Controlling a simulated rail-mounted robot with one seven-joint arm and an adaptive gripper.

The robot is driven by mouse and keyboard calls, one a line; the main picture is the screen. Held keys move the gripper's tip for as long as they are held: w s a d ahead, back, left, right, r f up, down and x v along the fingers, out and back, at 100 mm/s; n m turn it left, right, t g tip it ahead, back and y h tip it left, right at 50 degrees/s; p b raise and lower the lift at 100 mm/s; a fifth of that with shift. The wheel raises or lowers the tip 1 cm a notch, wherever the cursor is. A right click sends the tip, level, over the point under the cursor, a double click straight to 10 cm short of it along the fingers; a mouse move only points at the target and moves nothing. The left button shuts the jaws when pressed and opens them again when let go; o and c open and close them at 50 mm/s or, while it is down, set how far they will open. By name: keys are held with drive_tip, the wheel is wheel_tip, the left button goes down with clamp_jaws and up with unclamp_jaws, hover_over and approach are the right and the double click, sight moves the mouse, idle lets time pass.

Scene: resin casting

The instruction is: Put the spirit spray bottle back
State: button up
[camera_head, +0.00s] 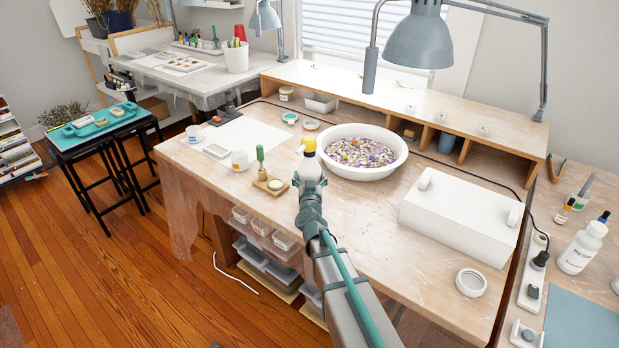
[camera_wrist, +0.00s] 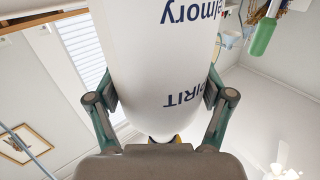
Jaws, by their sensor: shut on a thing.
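The spirit spray bottle (camera_head: 309,167) is white with a yellow top and is in the middle of the head view, left of the white bowl. My gripper (camera_head: 311,186) is shut around its body, and the bottle looks about upright. In the wrist view, the white bottle (camera_wrist: 160,60) fills the middle, its dark lettering upside down in the picture. Both fingers of my gripper (camera_wrist: 160,100) press on its sides. The bottle's lower part is hidden by my gripper in the head view, so I cannot tell whether it touches the bench.
A white bowl of coloured chips (camera_head: 362,168) stands close to the right. A lamp (camera_head: 418,42) overhangs.

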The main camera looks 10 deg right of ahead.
drive_tip(key=shift+f, duration=0.15)
drive_tip(key=o, duration=1.5)
drive_tip(key=shift+r, duration=0.25)
drive_tip(key=s+a, duration=0.2)
drive_tip(key=s, duration=1)
